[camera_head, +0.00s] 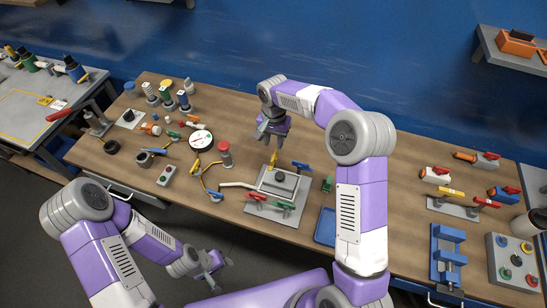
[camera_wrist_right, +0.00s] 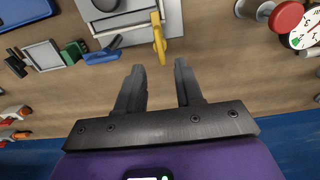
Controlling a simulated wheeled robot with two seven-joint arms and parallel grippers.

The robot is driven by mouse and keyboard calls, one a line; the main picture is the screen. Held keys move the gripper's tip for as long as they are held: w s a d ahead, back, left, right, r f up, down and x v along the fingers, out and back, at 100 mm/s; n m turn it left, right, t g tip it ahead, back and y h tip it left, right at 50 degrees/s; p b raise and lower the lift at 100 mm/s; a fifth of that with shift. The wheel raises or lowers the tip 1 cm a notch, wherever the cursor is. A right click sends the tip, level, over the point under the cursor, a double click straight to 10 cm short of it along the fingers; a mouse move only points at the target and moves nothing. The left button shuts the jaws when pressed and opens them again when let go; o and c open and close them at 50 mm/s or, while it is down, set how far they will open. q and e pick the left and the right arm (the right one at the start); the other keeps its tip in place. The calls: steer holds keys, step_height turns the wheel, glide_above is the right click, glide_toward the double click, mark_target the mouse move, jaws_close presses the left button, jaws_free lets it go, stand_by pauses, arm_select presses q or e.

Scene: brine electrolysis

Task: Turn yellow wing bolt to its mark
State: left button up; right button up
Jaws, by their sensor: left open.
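The yellow wing bolt (camera_head: 273,158) stands at the back edge of a grey metal plate fixture (camera_head: 262,190) with a dark round knob. In the right wrist view the yellow wing bolt (camera_wrist_right: 159,38) points toward my fingers, just beyond the gap between them. My right gripper (camera_head: 272,130) is behind the fixture; its two dark fingers (camera_wrist_right: 159,75) are apart with nothing between them. My left gripper (camera_head: 220,272) is open and empty, low in front of the table's edge. I cannot make out the bolt's mark.
A blue handle (camera_head: 301,166) sits close beside the yellow bolt. A red-topped cylinder (camera_head: 225,154) and a dial gauge (camera_head: 200,140) stand to the left. Bare table lies behind the fixture.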

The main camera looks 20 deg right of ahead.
mark_target(274, 155)
step_height(274, 155, down, 8)
steer(key=shift+r, duration=0.25)
steer(key=shift+c, duration=0.3)
jaws_close()
